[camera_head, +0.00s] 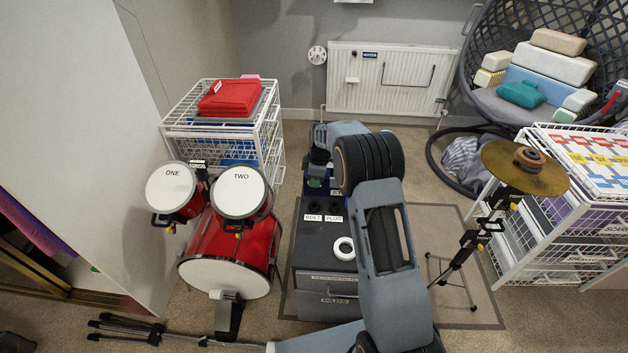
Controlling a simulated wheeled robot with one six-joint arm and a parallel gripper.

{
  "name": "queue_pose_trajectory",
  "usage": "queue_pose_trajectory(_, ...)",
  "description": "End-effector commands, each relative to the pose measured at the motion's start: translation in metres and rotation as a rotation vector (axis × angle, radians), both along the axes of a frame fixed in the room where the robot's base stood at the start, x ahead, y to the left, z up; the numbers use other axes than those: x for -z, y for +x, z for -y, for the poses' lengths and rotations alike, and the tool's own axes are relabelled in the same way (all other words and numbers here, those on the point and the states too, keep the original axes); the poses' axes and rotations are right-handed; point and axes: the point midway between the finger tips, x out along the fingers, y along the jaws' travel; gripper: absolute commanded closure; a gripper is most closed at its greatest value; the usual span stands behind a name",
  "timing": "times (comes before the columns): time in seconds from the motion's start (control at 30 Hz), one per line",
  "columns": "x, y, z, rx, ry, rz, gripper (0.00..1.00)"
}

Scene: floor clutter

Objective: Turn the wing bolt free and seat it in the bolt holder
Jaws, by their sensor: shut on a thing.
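The dark bolt holder (314,207) is the round socket behind the BOLT label, on top of the grey cabinet. A matching dark socket stands beside it at the PLUG label. My arm reaches over the cabinet from the front right. My gripper (318,168) points down just behind the sockets, over a blue box. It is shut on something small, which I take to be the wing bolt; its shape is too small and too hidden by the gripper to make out. I cannot tell whether it touches anything below.
A white ring (343,248) lies on the cabinet (312,254). A red drum set (228,255) stands to the left, and a cymbal (525,169) on a stand to the right. White wire racks (275,130) stand behind and at right. A fallen stand (150,332) lies front left.

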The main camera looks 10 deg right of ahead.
Motion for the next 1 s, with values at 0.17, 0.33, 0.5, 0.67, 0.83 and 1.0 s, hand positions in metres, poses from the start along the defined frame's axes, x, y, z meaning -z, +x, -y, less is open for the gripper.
queue_pose_trajectory(0.17,0.009,0.000,0.000,0.000,0.000,0.000,1.00)
queue_pose_trajectory(0.33,0.020,0.000,0.000,0.000,0.000,-0.001,1.00)
queue_pose_trajectory(0.5,0.035,0.000,0.000,0.000,-0.001,-0.001,1.00)
queue_pose_trajectory(0.67,0.049,0.000,0.000,0.000,0.000,0.000,1.00)
queue_pose_trajectory(0.83,0.057,0.000,0.000,0.001,0.000,0.000,1.00)
queue_pose_trajectory(1.0,0.058,0.000,0.000,0.001,0.000,0.000,1.00)
